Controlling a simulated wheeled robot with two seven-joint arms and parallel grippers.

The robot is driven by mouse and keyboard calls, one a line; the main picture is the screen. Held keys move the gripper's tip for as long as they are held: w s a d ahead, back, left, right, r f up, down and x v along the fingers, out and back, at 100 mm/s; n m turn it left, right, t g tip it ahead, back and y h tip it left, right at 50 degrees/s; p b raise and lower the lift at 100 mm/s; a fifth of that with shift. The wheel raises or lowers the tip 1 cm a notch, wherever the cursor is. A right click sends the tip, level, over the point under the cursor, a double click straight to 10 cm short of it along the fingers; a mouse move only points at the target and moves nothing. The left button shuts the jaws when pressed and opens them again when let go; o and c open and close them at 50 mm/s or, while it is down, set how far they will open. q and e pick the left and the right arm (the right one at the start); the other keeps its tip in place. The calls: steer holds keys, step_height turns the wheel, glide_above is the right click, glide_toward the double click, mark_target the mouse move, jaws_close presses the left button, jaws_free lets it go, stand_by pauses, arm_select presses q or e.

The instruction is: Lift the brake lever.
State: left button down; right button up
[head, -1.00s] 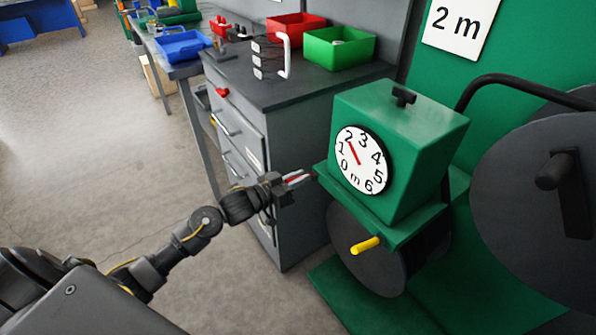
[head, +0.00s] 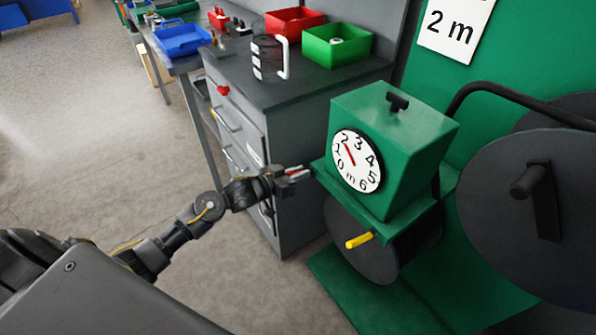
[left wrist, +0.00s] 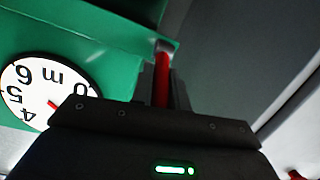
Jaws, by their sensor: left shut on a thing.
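The brake lever is a thin red bar (left wrist: 162,78) at the corner of the green counter housing, seen in the left wrist view. It enters between the fingers of my left gripper (head: 297,173). The gripper is shut on the lever beside the housing's left edge, and the fingers hide part of it. The green housing (head: 414,136) carries a white round dial (head: 367,176) with a red needle pointing near 2. The dial also shows upside down in the left wrist view (left wrist: 30,84). My right gripper is not in view.
A yellow handle (head: 359,241) sticks out from a dark disc below the housing. A large dark reel (head: 500,240) stands at the right, and a "2 m" sign (head: 452,27) hangs behind. A grey drawer cabinet (head: 310,125) stands behind my left gripper.

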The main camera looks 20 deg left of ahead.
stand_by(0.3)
arm_select(q)
steer(key=c, duration=1.4)
jaws_free()
steer(key=shift+o, duration=0.2)
steer(key=v, duration=1.1)
steer(key=shift+d, duration=0.1)
